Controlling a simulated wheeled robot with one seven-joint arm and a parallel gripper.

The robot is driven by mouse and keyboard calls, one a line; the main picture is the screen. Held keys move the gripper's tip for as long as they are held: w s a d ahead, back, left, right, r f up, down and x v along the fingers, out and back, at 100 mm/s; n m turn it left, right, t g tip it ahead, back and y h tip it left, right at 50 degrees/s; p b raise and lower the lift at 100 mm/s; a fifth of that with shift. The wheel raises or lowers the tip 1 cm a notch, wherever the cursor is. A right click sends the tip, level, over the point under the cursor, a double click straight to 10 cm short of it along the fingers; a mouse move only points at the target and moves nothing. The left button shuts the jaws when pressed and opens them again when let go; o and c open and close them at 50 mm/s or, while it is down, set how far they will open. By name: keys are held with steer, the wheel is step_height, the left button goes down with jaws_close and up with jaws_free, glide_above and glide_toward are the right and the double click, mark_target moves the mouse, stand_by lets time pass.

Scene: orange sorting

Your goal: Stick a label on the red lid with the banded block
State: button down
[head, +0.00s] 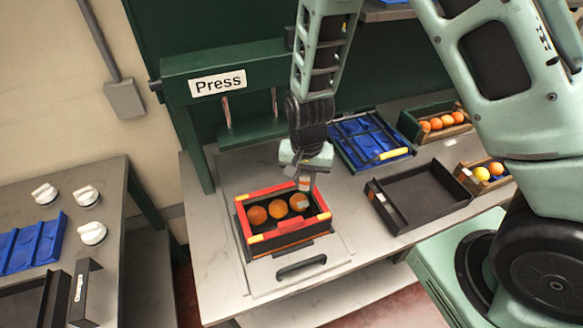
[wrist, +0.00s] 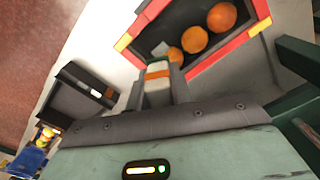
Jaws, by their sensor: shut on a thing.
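The red lid (head: 324,204) is a red frame with yellow corners on top of a dark crate (head: 282,241) at the press; several oranges (head: 278,208) show through its opening. The lid also shows at the top of the wrist view (wrist: 249,33). My gripper (head: 304,178) is over the crate's back right part, shut on the banded block (wrist: 158,72), a pale block with an orange band. In the head view the block (head: 305,185) is small and partly hidden by the fingers. I cannot tell whether it touches the lid. No separate label is clear.
The green press frame (head: 190,110) stands behind. An empty dark tray (head: 428,192) lies right of the crate, with blue trays (head: 350,130) behind. Small crates of fruit (head: 440,123) are at the far right. A knobbed counter (head: 85,175) is at left.

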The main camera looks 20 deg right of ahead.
mark_target(303, 205)
steer(key=shift+w+f, duration=0.1)
steer(key=shift+f+b, duration=2.6)
steer(key=shift+f, duration=0.3)
steer(key=shift+f+b, duration=0.3)
steer(key=shift+f, duration=0.25)
steer(key=shift+r, duration=0.1)
steer(key=shift+r+p, duration=2.95)
steer(key=shift+r, duration=0.5)
